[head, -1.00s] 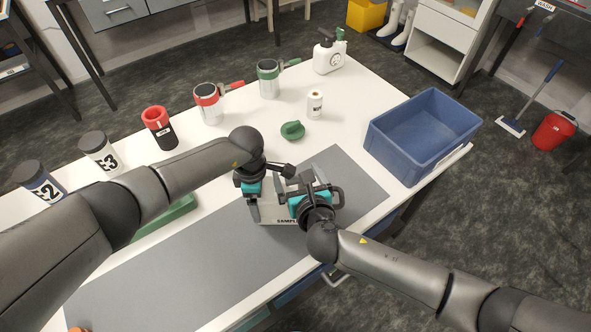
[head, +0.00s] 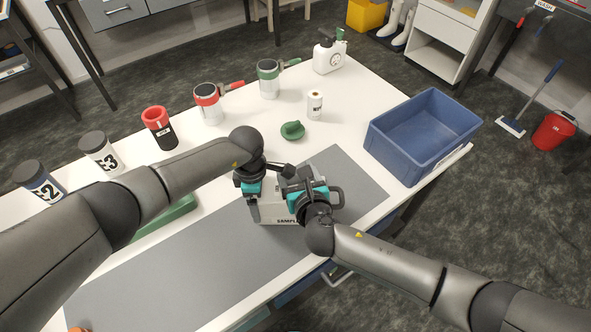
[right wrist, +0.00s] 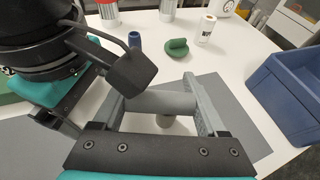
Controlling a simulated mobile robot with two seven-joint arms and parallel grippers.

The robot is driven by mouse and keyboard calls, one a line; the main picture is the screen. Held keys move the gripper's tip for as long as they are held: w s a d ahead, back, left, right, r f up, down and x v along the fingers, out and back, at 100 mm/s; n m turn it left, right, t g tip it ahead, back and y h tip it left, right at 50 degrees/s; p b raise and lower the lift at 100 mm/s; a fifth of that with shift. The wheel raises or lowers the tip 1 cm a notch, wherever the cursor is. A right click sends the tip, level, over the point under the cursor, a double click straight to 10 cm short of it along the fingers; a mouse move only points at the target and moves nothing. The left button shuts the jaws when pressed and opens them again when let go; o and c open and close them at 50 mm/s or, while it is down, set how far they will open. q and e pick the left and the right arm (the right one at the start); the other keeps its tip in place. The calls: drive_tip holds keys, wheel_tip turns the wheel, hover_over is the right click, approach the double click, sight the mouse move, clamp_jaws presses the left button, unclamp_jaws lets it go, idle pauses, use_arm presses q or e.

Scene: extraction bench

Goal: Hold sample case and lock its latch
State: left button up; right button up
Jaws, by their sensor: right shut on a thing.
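The pale grey sample case (head: 268,211) stands on the grey mat in the head view, its lettered front facing me. My left gripper (head: 252,188) is at the case's left side; its fingers are mostly hidden, so I cannot tell its grip. My right gripper (head: 310,191) is over the case's right part and covers much of its top and the latch area. In the right wrist view, a grey bar-like part (right wrist: 160,101) lies between the right gripper's fingers, which are shut on it. I cannot tell whether this part is the latch. Part of my left gripper shows at upper left there.
A blue bin (head: 420,140) stands at the table's right end. A green lid-like object (head: 292,130) and a white labelled roll (head: 315,104) are behind the case. Several canisters and mugs line the far edge. The grey mat's (head: 190,275) front left is clear.

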drive_tip(key=c, duration=0.5)
drive_tip(key=shift+o, duration=0.2)
drive_tip(key=shift+m+h, duration=0.9)
use_arm(q)
drive_tip(key=shift+d, duration=0.1)
use_arm(e)
drive_tip(key=shift+w+d+m+t+h, duration=0.15)
drive_tip(key=shift+d+m+t+h, duration=0.2)
drive_tip(key=shift+m+h, duration=0.35)
drive_tip(key=o, duration=1.3)
drive_tip(key=v, duration=1.2)
drive_tip(key=shift+r, duration=0.15)
drive_tip(key=shift+a, duration=0.1)
